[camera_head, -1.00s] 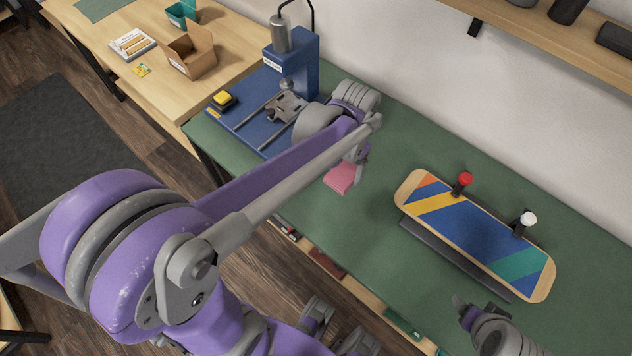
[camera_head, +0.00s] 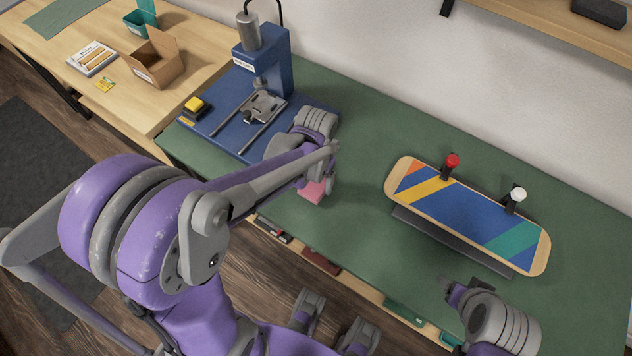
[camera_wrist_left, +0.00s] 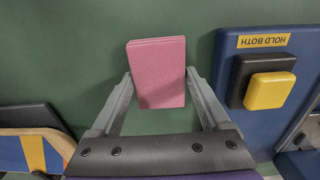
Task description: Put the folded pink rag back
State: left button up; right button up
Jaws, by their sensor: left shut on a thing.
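The folded pink rag (camera_head: 312,191) is at my left gripper (camera_head: 322,190), near the front edge of the green bench top. In the left wrist view the rag (camera_wrist_left: 157,68) lies flat between the two fingers of my left gripper (camera_wrist_left: 158,80), which are shut on its sides. In the head view the gripper and arm hide part of the rag. Whether the rag touches the bench is not clear. My right gripper (camera_head: 452,290) is low on the right, in front of the skateboard; its finger opening cannot be made out.
The blue press (camera_head: 262,68) with its yellow button (camera_head: 195,104) stands left of the rag. A striped skateboard (camera_head: 470,215) is clamped on a stand to the right. The green bench top (camera_head: 350,135) is clear between them. An open drawer (camera_head: 345,274) runs below the front edge.

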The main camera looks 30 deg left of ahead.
pick_arm(q)
jog(key=shift+f, duration=0.6)
jog(key=shift+f, duration=0.1)
jog(key=o, duration=0.9)
jog(key=shift+f, duration=0.1)
jog(key=shift+o, duration=1.3)
jog(key=shift+r, duration=0.25)
notch_tip(320, 180, up, 12)
jog(key=p, duration=0.2)
jog(key=n+t, duration=0.1)
jog(key=t, duration=0.4)
send_near(316, 183)
jog(key=s+d, duration=0.3)
jog(key=s, duration=0.3)
jog(key=shift+r, duration=0.3)
